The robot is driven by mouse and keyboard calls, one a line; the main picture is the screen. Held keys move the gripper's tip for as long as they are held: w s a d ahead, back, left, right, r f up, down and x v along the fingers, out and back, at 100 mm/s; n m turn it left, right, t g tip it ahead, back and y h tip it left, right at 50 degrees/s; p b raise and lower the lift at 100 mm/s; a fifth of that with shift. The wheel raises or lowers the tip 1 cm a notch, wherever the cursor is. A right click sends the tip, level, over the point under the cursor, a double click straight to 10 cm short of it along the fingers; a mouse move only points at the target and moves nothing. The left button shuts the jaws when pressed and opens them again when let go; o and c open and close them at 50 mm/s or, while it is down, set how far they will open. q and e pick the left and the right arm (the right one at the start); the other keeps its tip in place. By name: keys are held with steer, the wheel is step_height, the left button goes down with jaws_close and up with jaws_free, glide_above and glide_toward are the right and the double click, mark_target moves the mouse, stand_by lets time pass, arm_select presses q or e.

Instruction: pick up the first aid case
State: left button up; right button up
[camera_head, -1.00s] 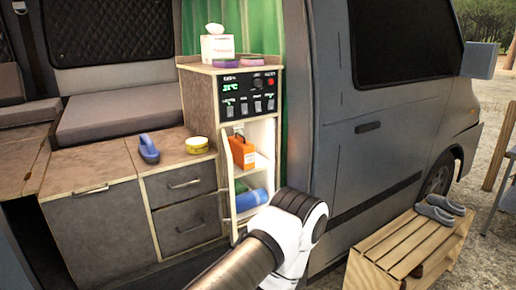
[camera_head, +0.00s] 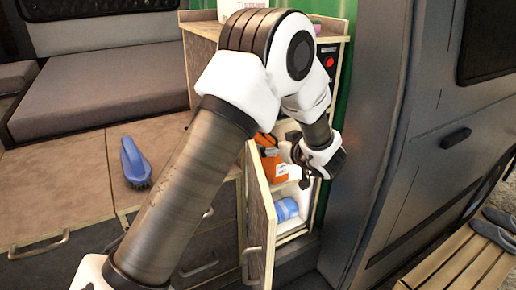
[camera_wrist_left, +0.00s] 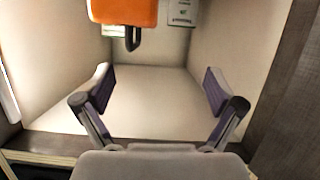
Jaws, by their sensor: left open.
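The orange first aid case (camera_head: 270,163) stands in the open cabinet, on the shelf above a blue roll. My forearm and gripper partly hide it in the head view. In the left wrist view the orange case (camera_wrist_left: 123,11) shows at the top edge, cut off, with a dark handle hanging below it in the picture. My left gripper (camera_head: 300,158) is at the cabinet opening, close beside the case. Its two fingers (camera_wrist_left: 156,80) are spread and empty, and the case lies beyond their tips. My right gripper is in neither view.
The cabinet door (camera_head: 259,222) stands open on the left of the opening. The blue roll (camera_head: 286,208) lies on the lower shelf. A blue brush (camera_head: 134,162) lies on the counter. The van's side door (camera_head: 425,150) is to the right, with a slatted wooden bench (camera_head: 465,266) beside it.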

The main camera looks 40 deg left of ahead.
mark_target(273, 143)
arm_select(q)
steer(key=shift+g, duration=0.3)
steer(key=w+a+f, duration=0.1)
steer(key=w, duration=0.1)
steer(key=w+a+f, duration=0.1)
steer(key=w+f, duration=0.1)
steer(key=w+a+f+p, duration=0.1)
steer(key=a, duration=0.1)
steer(key=shift+w+f, duration=0.4)
steer(key=shift+s+a+r, duration=0.1)
steer(key=shift+s+a, duration=0.1)
steer(key=shift+a, duration=0.4)
steer(key=shift+s+a+r, duration=0.1)
steer(key=shift+s+a, duration=0.05)
steer(key=shift+a, duration=0.4)
steer(key=shift+w+f, duration=0.35)
steer(key=shift+w, duration=0.1)
steer(key=shift+c, duration=0.6)
steer(key=shift+w, duration=0.15)
steer(key=c, duration=0.6)
steer(key=shift+s+a, duration=0.1)
steer(key=shift+s, duration=0.1)
jaws_close()
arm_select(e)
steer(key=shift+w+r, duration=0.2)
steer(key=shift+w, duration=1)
